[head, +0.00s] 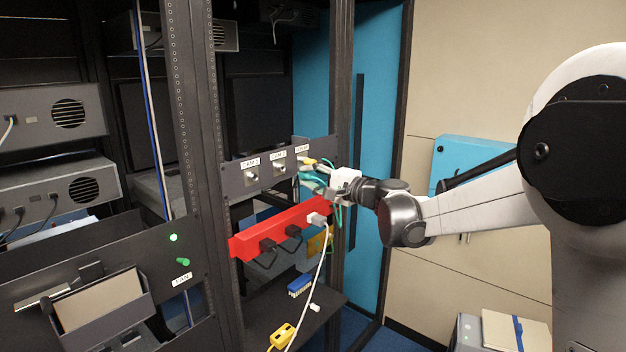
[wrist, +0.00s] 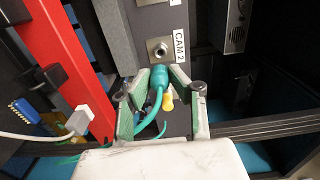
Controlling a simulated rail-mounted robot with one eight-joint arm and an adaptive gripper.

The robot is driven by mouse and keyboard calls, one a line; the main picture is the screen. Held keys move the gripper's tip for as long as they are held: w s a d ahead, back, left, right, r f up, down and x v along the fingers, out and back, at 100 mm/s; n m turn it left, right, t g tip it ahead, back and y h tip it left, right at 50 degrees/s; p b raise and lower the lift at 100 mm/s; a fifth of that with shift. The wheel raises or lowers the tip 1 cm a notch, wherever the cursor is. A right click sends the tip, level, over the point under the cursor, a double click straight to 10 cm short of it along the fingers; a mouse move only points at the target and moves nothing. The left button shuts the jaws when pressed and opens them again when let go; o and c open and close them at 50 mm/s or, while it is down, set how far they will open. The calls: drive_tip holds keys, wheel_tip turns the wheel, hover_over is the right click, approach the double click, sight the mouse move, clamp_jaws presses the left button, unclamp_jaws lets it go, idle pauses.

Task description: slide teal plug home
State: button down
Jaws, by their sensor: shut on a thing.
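The teal plug (wrist: 158,76) is between the fingertips of my gripper (wrist: 157,83) in the wrist view, with its teal cable trailing back between the fingers. My gripper is shut on it. The plug's front end is close to the CAM 2 socket (wrist: 160,51), whose round opening shows bare and to one side of the plug. How far the plug stands off the panel I cannot tell. In the head view my gripper (head: 325,181) is at the right end of the grey socket panel (head: 235,184), and the teal plug is partly hidden there.
A yellow plug (head: 308,161) sits at the panel's right-hand socket, close to my gripper. The CAM 3 socket (head: 252,178) is bare. Below, a red power strip (head: 275,232) holds black plugs and a white plug (head: 317,219). A rack post (head: 340,100) stands just behind my gripper.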

sight(311, 177)
drive_tip(key=shift+x, duration=2.2)
drive_tip(key=shift+b, duration=0.8)
drive_tip(key=shift+x, duration=1.2)
drive_tip(key=c, duration=1.5)
unclamp_jaws()
drive_tip(key=v, duration=1.2)
